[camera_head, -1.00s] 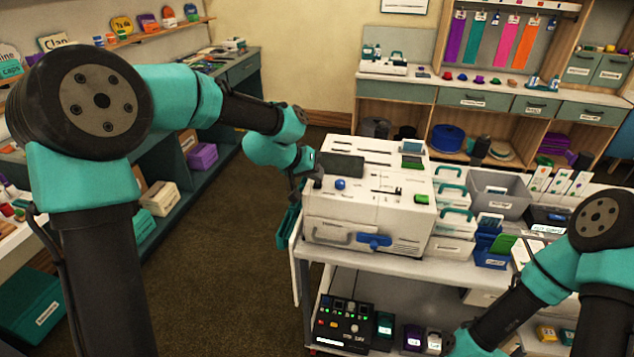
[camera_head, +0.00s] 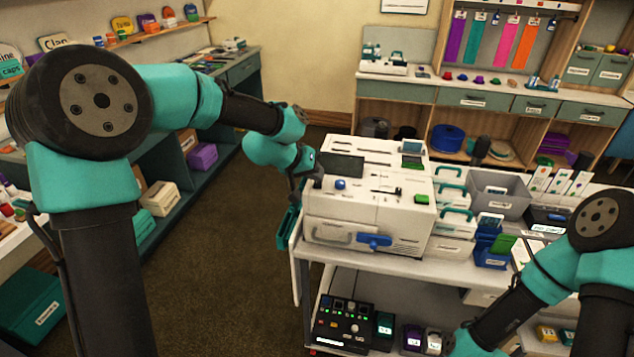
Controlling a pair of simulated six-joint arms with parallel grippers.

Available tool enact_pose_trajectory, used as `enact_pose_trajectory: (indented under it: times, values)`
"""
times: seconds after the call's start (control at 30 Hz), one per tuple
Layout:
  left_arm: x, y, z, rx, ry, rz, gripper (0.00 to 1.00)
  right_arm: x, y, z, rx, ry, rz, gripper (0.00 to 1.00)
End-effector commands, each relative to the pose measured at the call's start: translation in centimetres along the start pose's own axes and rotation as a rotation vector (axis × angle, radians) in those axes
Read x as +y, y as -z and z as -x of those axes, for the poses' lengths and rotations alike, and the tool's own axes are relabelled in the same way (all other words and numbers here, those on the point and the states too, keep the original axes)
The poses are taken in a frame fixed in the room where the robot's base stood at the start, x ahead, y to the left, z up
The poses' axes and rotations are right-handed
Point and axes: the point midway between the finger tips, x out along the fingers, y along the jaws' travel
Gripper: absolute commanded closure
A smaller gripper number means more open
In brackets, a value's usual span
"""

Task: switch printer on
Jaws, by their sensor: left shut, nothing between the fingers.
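The printer (camera_head: 405,220) is a large white machine on a white cart. Its top has a dark screen (camera_head: 341,166), a blue knob (camera_head: 340,183), a black slider (camera_head: 386,191) and a green block or button (camera_head: 421,198). The dark screen appears unlit.
White trays with teal handles (camera_head: 455,222) and a grey bin (camera_head: 499,193) stand right of the printer. A black control box (camera_head: 343,325) with lit green lights sits on the cart's lower shelf. The floor (camera_head: 215,250) left of the cart is clear.

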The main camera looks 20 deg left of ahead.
Motion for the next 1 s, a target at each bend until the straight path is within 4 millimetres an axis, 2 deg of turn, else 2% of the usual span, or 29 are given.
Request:
enact_pose_trajectory:
  times: [1.0]
  values:
    - [-0.5,-0.53,-0.7,-0.001,0.0,0.001,1.0,0.0,0.0,0.0,0.0,0.0,0.0,0.57]
